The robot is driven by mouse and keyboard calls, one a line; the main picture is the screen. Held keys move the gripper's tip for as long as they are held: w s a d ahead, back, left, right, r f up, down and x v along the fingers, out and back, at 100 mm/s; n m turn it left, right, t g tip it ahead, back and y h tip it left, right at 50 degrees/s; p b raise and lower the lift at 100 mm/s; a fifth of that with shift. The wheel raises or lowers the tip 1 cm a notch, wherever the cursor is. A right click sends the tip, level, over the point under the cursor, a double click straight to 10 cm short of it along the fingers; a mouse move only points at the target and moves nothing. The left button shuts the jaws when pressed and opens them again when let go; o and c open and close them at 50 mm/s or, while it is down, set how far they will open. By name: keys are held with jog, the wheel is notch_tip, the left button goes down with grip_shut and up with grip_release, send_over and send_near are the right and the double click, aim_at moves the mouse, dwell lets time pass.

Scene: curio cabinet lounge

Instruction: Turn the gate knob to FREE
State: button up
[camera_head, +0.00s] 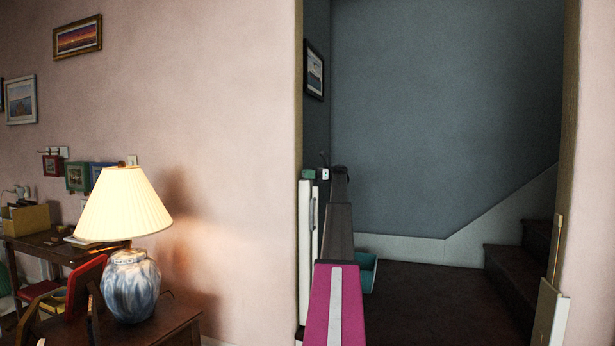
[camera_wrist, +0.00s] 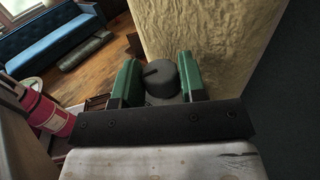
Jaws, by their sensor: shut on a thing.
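The gate knob (camera_wrist: 161,84) is a dark grey round knob with a darker slot on its face, in the middle of the wrist view. My gripper (camera_wrist: 159,70) has one green finger on each side of it and is shut on it. The slot points toward the left finger. No FREE marking can be read. In the head view my arm reaches forward to the doorway, and my gripper (camera_head: 314,174) is small at the top of the white gate (camera_head: 305,225) by the left jamb. The knob cannot be made out there.
A lit lamp (camera_head: 128,270) stands on a wooden side table (camera_head: 175,325) at the left. Beyond the doorway are a teal bin (camera_head: 368,275) and dark stairs (camera_head: 510,270). The wrist view shows a blue sofa (camera_wrist: 55,42).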

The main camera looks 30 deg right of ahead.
jog(key=o, duration=0.9)
